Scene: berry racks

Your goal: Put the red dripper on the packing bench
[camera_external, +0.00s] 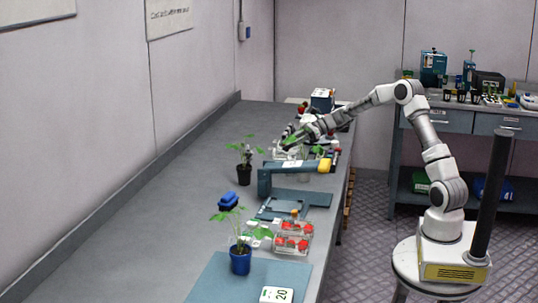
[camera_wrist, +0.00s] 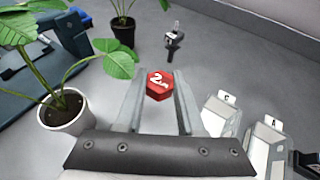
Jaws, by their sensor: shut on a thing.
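The red dripper (camera_wrist: 158,86) is a small red hexagonal piece with a white "2" and smaller lettering on its face. My gripper (camera_wrist: 160,92) is shut on it, with one finger on each side. In the external view my gripper (camera_external: 290,141) is low over the far part of the long grey bench (camera_external: 165,195), and the dripper cannot be made out there. I cannot tell whether the dripper touches the surface below. No label shows which bench is the packing bench; a second bench (camera_external: 462,121) stands at the back right.
A white-potted plant (camera_wrist: 68,112) is close left of my gripper. A dark-potted plant (camera_wrist: 123,32) and a small black item (camera_wrist: 173,40) lie beyond. White labelled holders (camera_wrist: 217,115) stand at right.

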